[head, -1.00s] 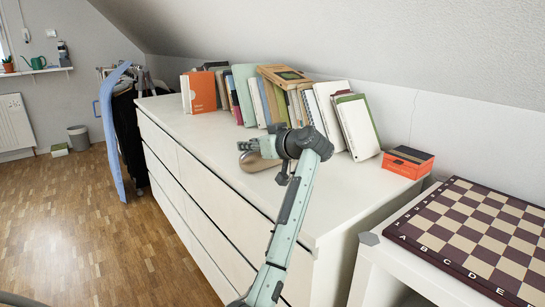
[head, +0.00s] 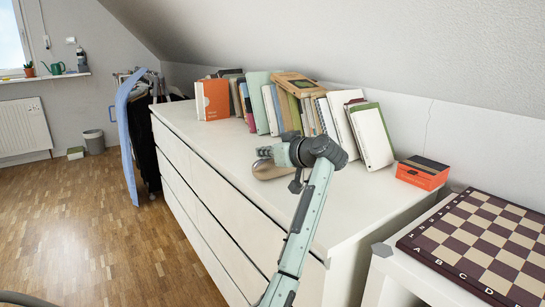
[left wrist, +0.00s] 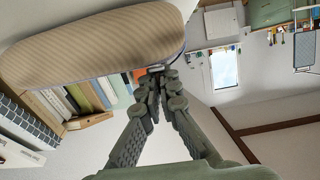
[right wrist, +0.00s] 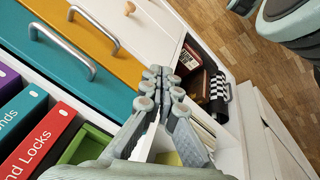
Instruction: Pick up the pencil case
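The pencil case (head: 268,172) is a rounded tan case lying on the white dresser top, partly hidden behind my left gripper (head: 264,152). In the left wrist view it shows as a large beige striped case (left wrist: 90,42) at the upper left. My left gripper (left wrist: 161,70) appears shut, its fingertips together beside the lower edge of the case near its right end. Nothing shows between the fingers; whether they touch the case I cannot tell. My right gripper (right wrist: 158,74) is shut and empty, away from the dresser top, and out of the head view.
A row of books (head: 290,105) leans along the back of the white dresser (head: 215,150). An orange-and-black box (head: 422,172) and a chessboard (head: 485,245) are at the right. The right wrist view shows coloured drawers (right wrist: 85,45) and binders (right wrist: 45,135) close by.

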